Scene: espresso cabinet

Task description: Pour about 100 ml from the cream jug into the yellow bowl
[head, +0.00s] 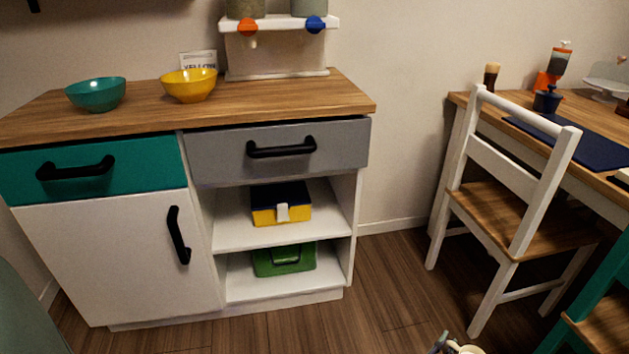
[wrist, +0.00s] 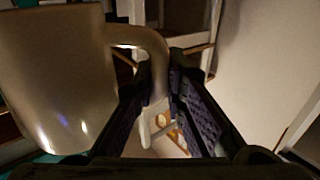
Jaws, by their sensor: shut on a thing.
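The yellow bowl (head: 190,86) stands on the wooden cabinet top, in front of a small sign. The cream jug (wrist: 58,75) fills the left of the wrist view, and only a sliver of it (head: 468,349) shows at the bottom edge of the head view. My gripper (wrist: 174,80) is shut on the jug's handle (wrist: 150,45), with the jug's body to the left of the fingers. The jug is well away from the bowl, low and to its right in the head view. What is inside the jug is hidden.
A teal bowl (head: 97,94) stands left of the yellow bowl. A dispenser stand (head: 278,50) with orange and blue taps is behind to the right. A white chair (head: 515,190) and a table (head: 460,97) are on the right. The cabinet top's right end is clear.

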